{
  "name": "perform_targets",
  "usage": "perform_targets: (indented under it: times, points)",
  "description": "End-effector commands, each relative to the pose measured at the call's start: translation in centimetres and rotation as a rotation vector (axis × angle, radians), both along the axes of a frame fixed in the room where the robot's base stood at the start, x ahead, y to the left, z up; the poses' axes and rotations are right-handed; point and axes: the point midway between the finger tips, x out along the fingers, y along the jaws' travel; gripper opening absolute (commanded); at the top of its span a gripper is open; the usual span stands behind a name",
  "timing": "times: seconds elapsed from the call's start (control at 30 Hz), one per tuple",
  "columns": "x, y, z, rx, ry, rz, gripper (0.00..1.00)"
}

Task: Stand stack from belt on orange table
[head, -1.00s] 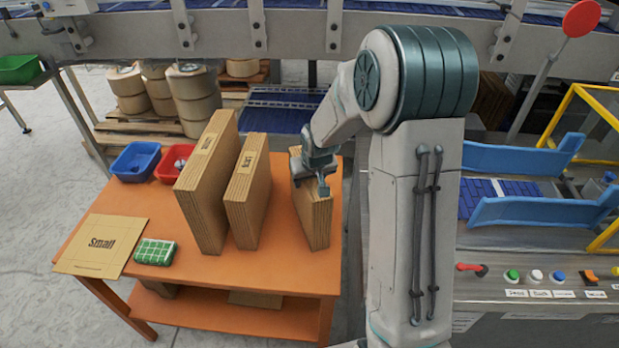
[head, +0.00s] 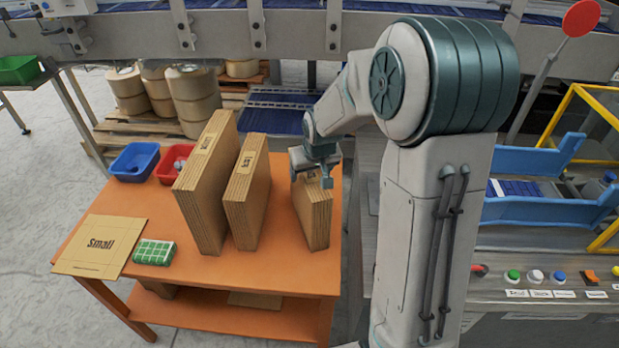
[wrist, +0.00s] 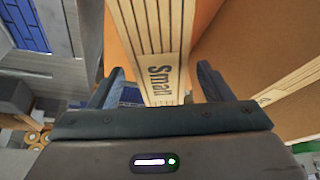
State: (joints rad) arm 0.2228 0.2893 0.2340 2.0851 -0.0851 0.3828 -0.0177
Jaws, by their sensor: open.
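A cardboard stack (head: 313,218) stands upright at the right side of the orange table (head: 282,272). My gripper (head: 312,180) is at its top end, open. In the wrist view, the stack (wrist: 158,50), marked "Small", lies between the two parted fingers of my gripper (wrist: 158,88), with gaps at both sides. Two more stacks stand upright to the left on the table: a taller one (head: 205,190) and a smaller one (head: 247,200). The belt (head: 515,188) shows partly at the right, between blue guides; my arm hides part of that area.
A flat "Small" cardboard sheet (head: 100,246) and a green-and-white packet (head: 154,252) lie at the table's left front. A blue bin (head: 135,160) and a red bin (head: 172,163) sit at the back left. Some front table surface is clear. A button panel (head: 540,277) is at the right.

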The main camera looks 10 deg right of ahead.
Motion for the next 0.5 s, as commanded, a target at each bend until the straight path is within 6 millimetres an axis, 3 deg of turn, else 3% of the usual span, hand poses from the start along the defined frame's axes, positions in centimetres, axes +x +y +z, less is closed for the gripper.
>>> perform_targets:
  times: [0.2,0.5]
  points:
    - [-1.5,-0.2,3.8,-0.001,-0.004,-0.002,0.73]
    - [-2.8,-0.2,6.7,0.000,-0.001,0.000,0.73]
